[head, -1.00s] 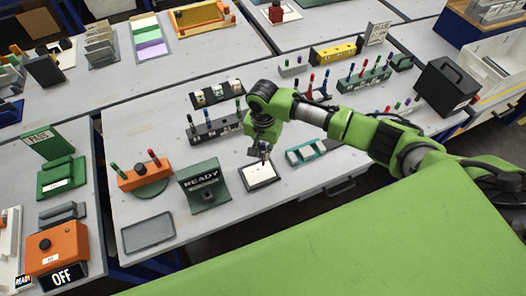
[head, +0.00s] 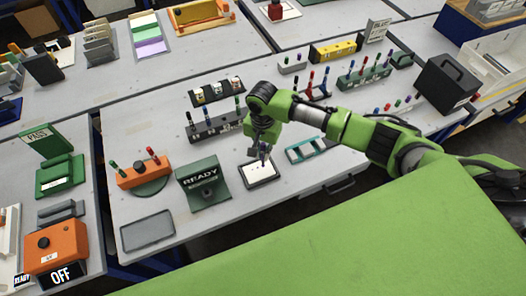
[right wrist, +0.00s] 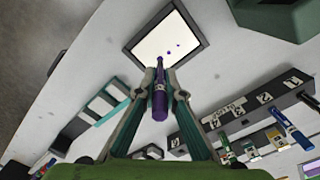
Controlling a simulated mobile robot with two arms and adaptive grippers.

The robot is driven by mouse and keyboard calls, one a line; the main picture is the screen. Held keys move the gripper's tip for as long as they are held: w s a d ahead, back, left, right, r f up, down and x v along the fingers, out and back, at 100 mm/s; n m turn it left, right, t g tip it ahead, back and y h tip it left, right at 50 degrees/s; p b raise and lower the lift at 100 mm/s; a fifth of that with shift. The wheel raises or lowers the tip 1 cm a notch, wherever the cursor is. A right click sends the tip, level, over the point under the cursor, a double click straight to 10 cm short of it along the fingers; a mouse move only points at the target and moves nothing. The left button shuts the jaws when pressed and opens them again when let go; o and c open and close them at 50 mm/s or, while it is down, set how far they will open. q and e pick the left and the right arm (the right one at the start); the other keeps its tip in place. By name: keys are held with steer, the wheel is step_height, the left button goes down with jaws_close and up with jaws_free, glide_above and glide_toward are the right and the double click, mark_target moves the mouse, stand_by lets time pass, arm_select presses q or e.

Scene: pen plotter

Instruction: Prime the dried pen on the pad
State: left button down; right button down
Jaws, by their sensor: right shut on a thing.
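A white pad in a dark frame (head: 247,168) lies on the grey table. My right gripper (head: 263,150) is over it, and in the right wrist view (right wrist: 161,97) its fingers are shut on a purple pen (right wrist: 160,106). The pen's tip points at the pad (right wrist: 146,50), near its edge in that view. A few small purple dots show on the pad's white face. I cannot tell whether the tip touches the pad. My left gripper is not in view.
A green READY sign (head: 203,186) stands left of the pad, and a teal-framed tray (head: 305,149) lies to its right. A dark pen rack (head: 213,129) with several pens is behind. A flat grey tray (head: 148,232) lies at the front left.

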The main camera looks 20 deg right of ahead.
mark_target(263, 144)
steer(key=shift+r+p, duration=0.9)
steer(key=shift+p, duration=0.3)
step_height(263, 144, up, 2)
steer(key=shift+r+p, duration=0.1)
steer(key=shift+p, duration=0.95)
steer(key=shift+r, duration=1.85)
